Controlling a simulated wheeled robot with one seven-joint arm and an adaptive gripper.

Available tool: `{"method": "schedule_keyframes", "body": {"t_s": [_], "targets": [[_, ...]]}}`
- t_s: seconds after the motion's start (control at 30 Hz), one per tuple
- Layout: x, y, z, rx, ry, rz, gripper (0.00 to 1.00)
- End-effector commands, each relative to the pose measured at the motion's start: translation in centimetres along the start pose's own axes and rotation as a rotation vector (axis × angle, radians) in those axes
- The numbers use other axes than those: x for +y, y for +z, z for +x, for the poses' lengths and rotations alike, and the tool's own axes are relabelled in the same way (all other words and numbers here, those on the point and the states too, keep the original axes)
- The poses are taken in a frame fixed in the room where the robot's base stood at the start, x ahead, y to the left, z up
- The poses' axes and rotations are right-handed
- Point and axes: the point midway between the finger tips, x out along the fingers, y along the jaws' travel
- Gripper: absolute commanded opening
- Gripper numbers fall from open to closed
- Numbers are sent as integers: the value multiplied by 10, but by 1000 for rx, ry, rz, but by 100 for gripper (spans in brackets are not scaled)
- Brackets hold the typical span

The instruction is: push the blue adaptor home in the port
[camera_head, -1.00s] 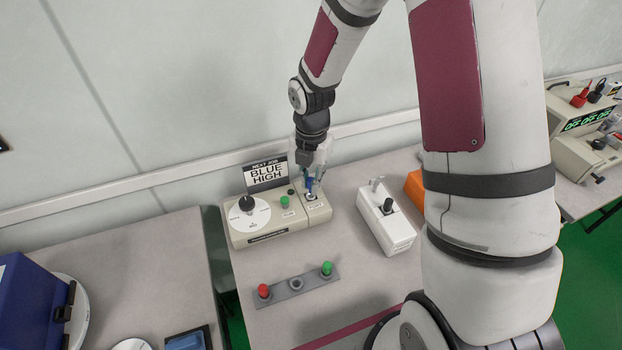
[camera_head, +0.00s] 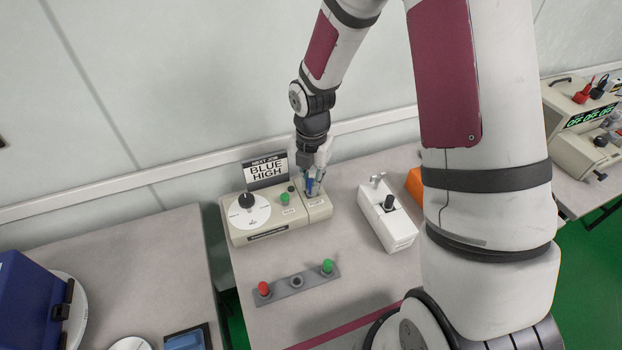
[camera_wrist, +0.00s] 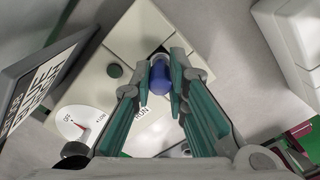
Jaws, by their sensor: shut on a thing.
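The blue adaptor (camera_head: 310,187) stands at the port on the right block of the beige tester (camera_head: 270,234). My gripper (camera_head: 315,184) is shut on it from above. In the wrist view the blue adaptor (camera_wrist: 160,79) sits between the green-padded fingers of my gripper (camera_wrist: 162,76). A pale ring shows at its far end. The fingers and adaptor hide most of the port, so I cannot tell how deep the adaptor sits.
A sign (camera_head: 266,170) reading "NEXT JOB BLUE HIGH" stands behind the tester's dial (camera_head: 248,212) and green button (camera_head: 285,198). A grey rack (camera_head: 310,281) with red and green pieces lies in front. A white box with a lever (camera_head: 388,222) stands to the right.

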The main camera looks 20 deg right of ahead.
Motion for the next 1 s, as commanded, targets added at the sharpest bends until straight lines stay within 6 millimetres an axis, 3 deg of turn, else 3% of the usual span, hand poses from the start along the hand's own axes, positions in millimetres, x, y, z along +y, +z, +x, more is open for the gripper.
{"method": "schedule_keyframes", "body": {"t_s": [0.87,0.9,1.0], "targets": [[-1,0,14,1,-1,0,4],[-1,0,14,1,-1,0,17],[-1,0,14,1,-1,0,38]]}}
